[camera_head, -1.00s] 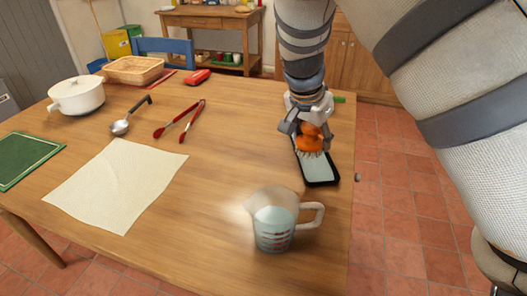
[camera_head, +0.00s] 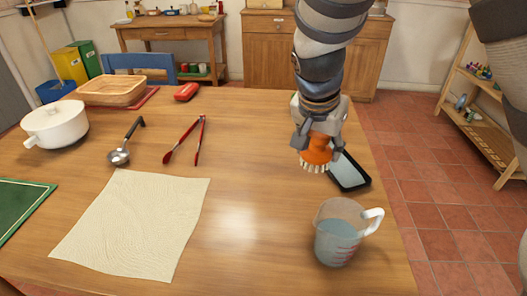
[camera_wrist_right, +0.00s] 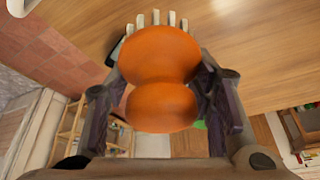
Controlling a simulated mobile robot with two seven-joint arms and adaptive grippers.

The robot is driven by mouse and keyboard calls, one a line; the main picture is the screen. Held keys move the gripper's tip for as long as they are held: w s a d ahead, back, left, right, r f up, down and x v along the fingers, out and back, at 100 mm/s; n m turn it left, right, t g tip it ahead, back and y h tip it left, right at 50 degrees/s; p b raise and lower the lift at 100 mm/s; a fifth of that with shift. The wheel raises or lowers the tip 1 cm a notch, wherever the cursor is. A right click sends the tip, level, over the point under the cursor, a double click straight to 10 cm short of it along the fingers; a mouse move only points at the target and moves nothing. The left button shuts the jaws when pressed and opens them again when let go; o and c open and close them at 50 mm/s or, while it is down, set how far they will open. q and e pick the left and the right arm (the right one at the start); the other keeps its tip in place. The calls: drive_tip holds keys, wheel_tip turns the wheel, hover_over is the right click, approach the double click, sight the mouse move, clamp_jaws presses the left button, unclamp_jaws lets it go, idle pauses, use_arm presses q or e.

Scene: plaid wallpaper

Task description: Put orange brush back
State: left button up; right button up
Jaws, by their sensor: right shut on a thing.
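The orange brush (camera_head: 316,150), with pale bristles pointing down, is in my right gripper (camera_head: 318,142). In the right wrist view the brush's orange body (camera_wrist_right: 158,80) sits between both fingers of the gripper (camera_wrist_right: 160,95). The brush appears held above the table, beside the left edge of a dark tray (camera_head: 350,172) with a light inside. I cannot tell its exact height. My left gripper is not in view.
A measuring jug (camera_head: 340,232) with bluish liquid stands in front of the tray. The table's middle is clear.

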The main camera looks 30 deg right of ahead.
drive_tip(key=w+d+f, duration=0.1)
drive_tip(key=w+f, duration=0.2)
drive_tip(key=w, duration=0.3)
drive_tip(key=b, duration=0.2)
hover_over(291, 162)
drive_tip(key=s+a, duration=0.1)
drive_tip(key=s, duration=0.1)
drive_tip(key=f, duration=0.6)
drive_tip(key=shift+w+a+f, duration=0.15)
drive_tip(key=shift+w+f, duration=0.1)
drive_tip(key=shift+f, duration=0.05)
drive_tip(key=f, duration=0.3)
drive_tip(key=shift+w+f, duration=0.25)
drive_tip(key=shift+w, duration=0.1)
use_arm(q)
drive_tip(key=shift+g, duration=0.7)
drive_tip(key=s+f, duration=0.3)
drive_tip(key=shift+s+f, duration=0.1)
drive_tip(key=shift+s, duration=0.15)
use_arm(e)
drive_tip(key=shift+f+b, duration=0.2)
drive_tip(key=shift+b, duration=0.1)
drive_tip(key=o, duration=1)
drive_tip(key=shift+r, duration=0.15)
